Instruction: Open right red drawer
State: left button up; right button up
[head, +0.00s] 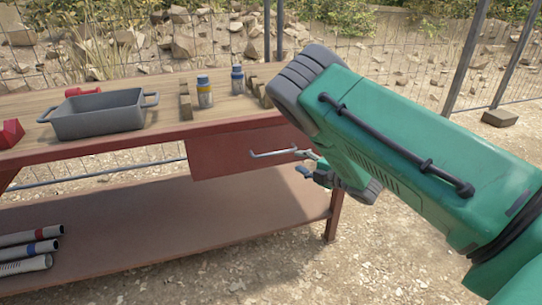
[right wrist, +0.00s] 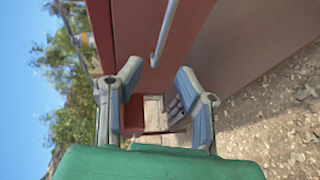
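The red drawer (head: 225,155) hangs under the right part of the workbench top, and its front looks flush with the bench. A thin grey bar handle (head: 272,153) stands out from the front. My right gripper (head: 312,164) is at the right end of this handle, partly hidden by my green arm. In the right wrist view my right gripper (right wrist: 160,72) has its two fingers spread apart. The handle (right wrist: 165,32) ends near the gap between the fingertips, in front of the red drawer face (right wrist: 132,28). I see no grip on it. My left gripper is not in view.
The workbench top (head: 130,140) carries a grey tray (head: 97,115), a yellow-labelled bottle (head: 204,92), a blue-labelled bottle (head: 237,80) and wooden blocks. Several pipes (head: 30,248) lie on the lower shelf (head: 170,235). Gravel ground (head: 390,255) is clear at the right front.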

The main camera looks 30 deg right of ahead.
aim_at(277, 153)
jog(key=b+x, duration=0.1)
jog(key=x, duration=0.2)
jog(key=b+x, duration=0.1)
jog(key=x, duration=0.3)
jog(key=d+b+x, duration=0.1)
jog(key=x, duration=0.2)
jog(key=shift+w+f, duration=0.4)
jog(key=shift+f, duration=0.1)
jog(key=shift+w+a, duration=0.2)
jog(key=shift+w+a+r, duration=0.15)
jog(key=shift+a+r, duration=0.05)
jog(key=shift+a, duration=0.15)
jog(key=shift+d+f, duration=0.1)
jog(key=shift+d, duration=0.15)
grip_shut()
jog(key=shift+d+f, duration=0.1)
jog(key=shift+d, duration=0.05)
